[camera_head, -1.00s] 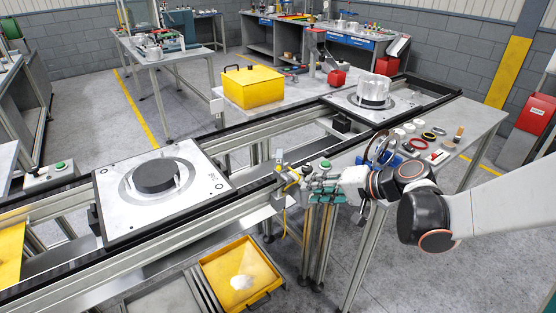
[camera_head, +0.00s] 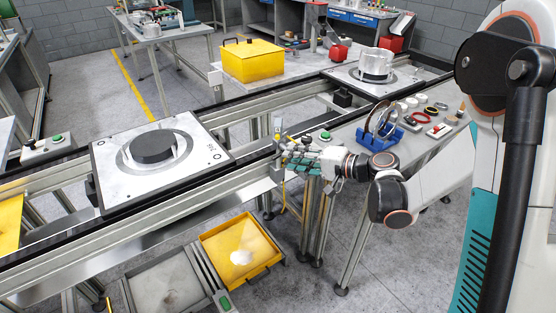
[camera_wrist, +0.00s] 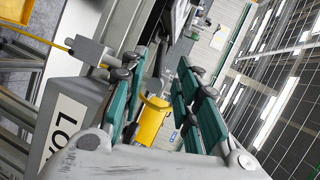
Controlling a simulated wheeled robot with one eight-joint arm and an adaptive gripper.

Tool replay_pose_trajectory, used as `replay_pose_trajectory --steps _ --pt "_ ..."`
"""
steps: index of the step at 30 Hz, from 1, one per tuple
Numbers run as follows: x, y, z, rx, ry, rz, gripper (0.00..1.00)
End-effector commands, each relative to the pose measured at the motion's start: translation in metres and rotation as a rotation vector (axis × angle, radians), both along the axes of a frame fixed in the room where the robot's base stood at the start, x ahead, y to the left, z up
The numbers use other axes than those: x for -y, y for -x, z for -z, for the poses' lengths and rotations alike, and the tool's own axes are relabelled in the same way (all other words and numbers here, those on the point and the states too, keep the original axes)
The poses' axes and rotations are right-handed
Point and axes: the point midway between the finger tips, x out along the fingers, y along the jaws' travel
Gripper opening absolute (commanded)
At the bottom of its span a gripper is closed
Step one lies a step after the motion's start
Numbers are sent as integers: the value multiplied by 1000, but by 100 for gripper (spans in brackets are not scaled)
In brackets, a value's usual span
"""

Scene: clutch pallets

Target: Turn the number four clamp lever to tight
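I cannot make out a number four clamp lever or its number in either view. The near pallet (camera_head: 112,178) is a pale square plate on the conveyor at left, with a black disc (camera_head: 154,148) on it. The far pallet (camera_head: 345,76) carries a shiny cylinder (camera_head: 375,62). My gripper (camera_head: 284,150) is beside the front rail, right of the near pallet. In the wrist view, its teal fingers (camera_wrist: 160,75) stand apart with nothing between them. A grey block with a yellow cable (camera_wrist: 93,51) and a partly hidden label reading "LOA" (camera_wrist: 65,130) lie left of the fingers.
A blue stand with rings (camera_head: 380,138) is on the side table behind my arm. A yellow box (camera_head: 253,62) stands behind the conveyor. A yellow tray (camera_head: 215,248) and a grey tray (camera_head: 165,285) lie below the front rail. A green button box (camera_head: 325,137) is near my gripper.

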Motion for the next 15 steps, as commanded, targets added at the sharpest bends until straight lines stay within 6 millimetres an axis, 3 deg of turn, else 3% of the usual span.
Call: replay_pose_trajectory --steps 6,15 --pt "-33 -20 13 0 0 -2 29" --pt "-52 -34 17 0 1 0 29"
